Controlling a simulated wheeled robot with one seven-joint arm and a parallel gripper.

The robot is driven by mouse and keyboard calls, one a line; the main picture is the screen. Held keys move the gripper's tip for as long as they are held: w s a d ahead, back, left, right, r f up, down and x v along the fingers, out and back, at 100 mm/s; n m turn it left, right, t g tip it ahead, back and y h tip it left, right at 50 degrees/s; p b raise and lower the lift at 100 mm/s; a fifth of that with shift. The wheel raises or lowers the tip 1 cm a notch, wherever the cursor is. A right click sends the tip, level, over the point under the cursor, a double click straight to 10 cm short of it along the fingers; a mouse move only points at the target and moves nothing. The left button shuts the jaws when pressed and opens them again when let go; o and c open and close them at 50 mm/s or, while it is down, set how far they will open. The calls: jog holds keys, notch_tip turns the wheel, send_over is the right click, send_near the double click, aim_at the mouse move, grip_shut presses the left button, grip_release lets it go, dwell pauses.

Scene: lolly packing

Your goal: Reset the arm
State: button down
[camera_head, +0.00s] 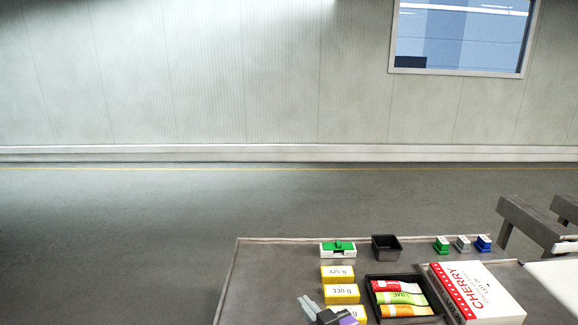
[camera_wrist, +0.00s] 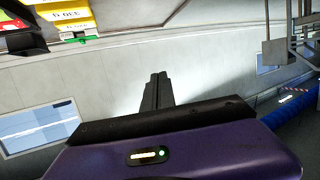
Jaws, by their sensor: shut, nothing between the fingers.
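My gripper (camera_head: 308,304) shows at the bottom of the head view, above the table's near part beside the yellow weight blocks. In the wrist view its two dark fingers (camera_wrist: 158,78) are together with nothing between them. Part of my purple wrist housing (camera_wrist: 175,155) fills the bottom of that view.
The grey table (camera_head: 265,265) holds yellow blocks (camera_head: 342,292), a green-and-white device (camera_head: 338,248), a small black bin (camera_head: 386,247), a black tray (camera_head: 369,302) of coloured packets, a CHERRY box (camera_head: 495,300) and small green, grey and blue items (camera_head: 463,243). The table's left side is clear.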

jog(key=s+d+f+m+h+b, duration=0.1)
jog(key=s+d, duration=0.4)
jog(key=s, duration=1.1)
jog(key=s+d+f+m+h+b, duration=0.1)
jog(key=s+d, duration=0.4)
jog(key=s, duration=1.1)
jog(key=s+d+f+m+t+h+b, duration=0.1)
jog(key=s+d, duration=0.5)
jog(key=s, duration=1)
jog(key=m+h+b, duration=0.1)
jog(key=h, duration=0.1)
jog(key=shift+f+m+h, duration=0.3)
jog(key=shift+m+h, duration=0.1)
